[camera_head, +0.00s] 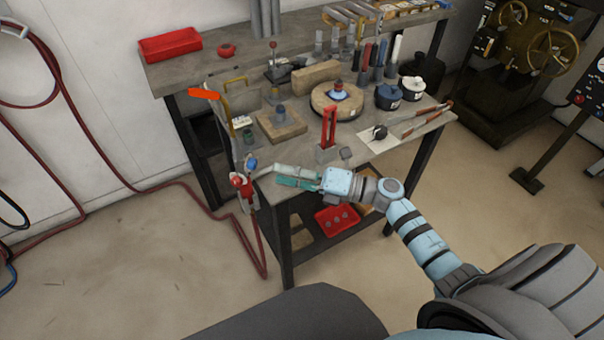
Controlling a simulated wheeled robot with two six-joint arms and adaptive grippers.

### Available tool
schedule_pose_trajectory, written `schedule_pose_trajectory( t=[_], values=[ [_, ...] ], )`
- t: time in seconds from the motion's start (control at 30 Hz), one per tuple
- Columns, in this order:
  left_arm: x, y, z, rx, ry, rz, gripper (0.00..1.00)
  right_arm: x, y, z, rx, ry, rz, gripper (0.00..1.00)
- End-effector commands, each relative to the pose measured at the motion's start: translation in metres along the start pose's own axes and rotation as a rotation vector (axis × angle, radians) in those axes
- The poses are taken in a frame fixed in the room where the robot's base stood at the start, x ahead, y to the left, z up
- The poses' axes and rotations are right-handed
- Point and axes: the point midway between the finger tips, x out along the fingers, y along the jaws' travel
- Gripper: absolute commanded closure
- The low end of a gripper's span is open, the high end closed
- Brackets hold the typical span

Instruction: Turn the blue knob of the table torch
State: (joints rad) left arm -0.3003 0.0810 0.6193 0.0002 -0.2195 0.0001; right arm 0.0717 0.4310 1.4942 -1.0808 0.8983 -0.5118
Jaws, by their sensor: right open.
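The table torch (243,190) hangs at the near left corner of the workbench, with red parts and a red hose below. Its small blue knob (251,164) sits at the top right of the torch, just above the red part. My right gripper (277,176) comes in from the right at the bench's front edge. Its two greenish fingers are open, point left and have nothing visible between them. The fingertips are a short way right of the blue knob and apart from it in the picture. My left gripper is out of view.
The workbench (390,146) holds several tools, a round wooden block (322,105), dark pots (388,97) and a red upright clamp (329,127). A red tray (335,219) sits on the lower shelf. The red hose (262,252) loops across the floor at left.

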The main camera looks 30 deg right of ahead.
Motion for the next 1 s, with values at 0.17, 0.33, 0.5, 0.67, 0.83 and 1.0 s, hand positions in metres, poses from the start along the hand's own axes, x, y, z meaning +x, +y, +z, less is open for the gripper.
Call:
schedule_pose_trajectory(
  t=[0.17,0.33,0.5,0.67,0.83,1.0],
  values=[
    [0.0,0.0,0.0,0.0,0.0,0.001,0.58,-0.044,-0.001,-0.001,0.0,0.003,-0.004,0.58],
    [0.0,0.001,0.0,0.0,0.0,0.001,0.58,-0.06,0.0,0.0,0.0,0.0,0.0,0.58],
    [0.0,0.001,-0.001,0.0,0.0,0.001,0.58,-0.06,0.0,0.0,0.0,0.0,0.001,0.58],
    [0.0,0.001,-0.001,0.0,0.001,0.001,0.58,-0.06,0.0,0.0,0.0,-0.001,0.001,0.58],
    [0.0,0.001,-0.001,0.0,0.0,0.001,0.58,-0.058,0.001,0.003,0.016,-0.027,-0.001,0.58],
    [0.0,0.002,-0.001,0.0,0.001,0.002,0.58,-0.056,-0.002,0.037,0.299,-0.4,-0.044,0.58]
  ],
)
